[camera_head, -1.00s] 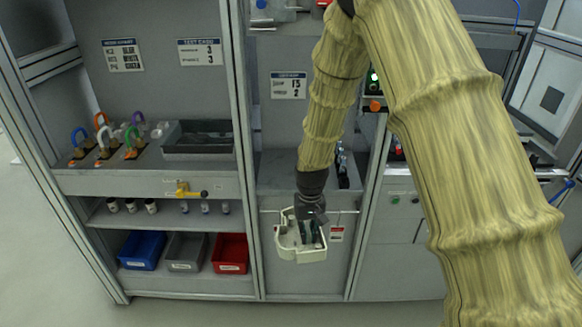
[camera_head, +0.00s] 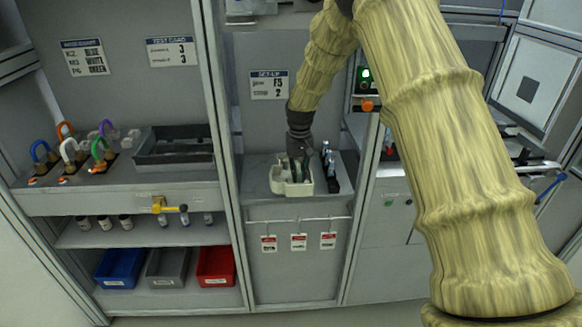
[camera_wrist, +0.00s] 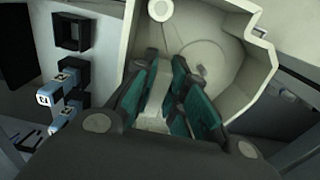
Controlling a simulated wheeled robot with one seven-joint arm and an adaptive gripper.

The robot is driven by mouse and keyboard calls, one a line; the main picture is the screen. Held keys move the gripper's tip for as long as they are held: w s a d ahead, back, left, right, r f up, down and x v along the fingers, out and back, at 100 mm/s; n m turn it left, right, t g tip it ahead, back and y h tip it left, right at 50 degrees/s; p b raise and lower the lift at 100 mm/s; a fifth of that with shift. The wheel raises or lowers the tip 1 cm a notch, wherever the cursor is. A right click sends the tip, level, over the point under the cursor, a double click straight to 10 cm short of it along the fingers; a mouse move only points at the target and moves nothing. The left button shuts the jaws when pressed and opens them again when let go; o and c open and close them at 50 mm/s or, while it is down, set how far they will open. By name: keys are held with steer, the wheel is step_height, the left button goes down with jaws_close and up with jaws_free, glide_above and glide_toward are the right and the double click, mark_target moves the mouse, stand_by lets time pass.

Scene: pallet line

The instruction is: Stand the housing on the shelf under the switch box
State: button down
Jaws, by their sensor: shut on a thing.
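The housing (camera_head: 278,183) is a cream, open-topped casing with an angular outline. My gripper (camera_head: 299,172) is shut on it from above, in the middle bay. In the wrist view my gripper's teal pads (camera_wrist: 176,98) close on a pale upright part inside the housing (camera_wrist: 235,65). The housing is at the front part of a grey shelf (camera_head: 253,177); I cannot tell whether it touches it. A switch box (camera_head: 364,84) with a green light and an orange knob is on the upright to the right, partly beside my arm.
Red-and-white tags (camera_head: 298,242) hang below the shelf. Left are a dark tray (camera_head: 175,150), coloured padlocks (camera_head: 70,150) and bins (camera_head: 165,266).

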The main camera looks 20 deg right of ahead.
steer(key=w, duration=0.3)
steer(key=w+p, duration=0.1)
steer(key=w, duration=0.1)
steer(key=w+d, duration=0.1)
steer(key=w, duration=0.2)
steer(key=shift+w+f, duration=0.3)
steer(key=shift+f, duration=0.1)
steer(key=shift+f+p, duration=0.65)
steer(key=shift+f, duration=1.05)
steer(key=shift+f, duration=0.15)
steer(key=c, duration=1.4)
jaws_free()
steer(key=shift+c, duration=0.2)
steer(key=shift+r+b, duration=0.7)
steer(key=shift+r, duration=3.2)
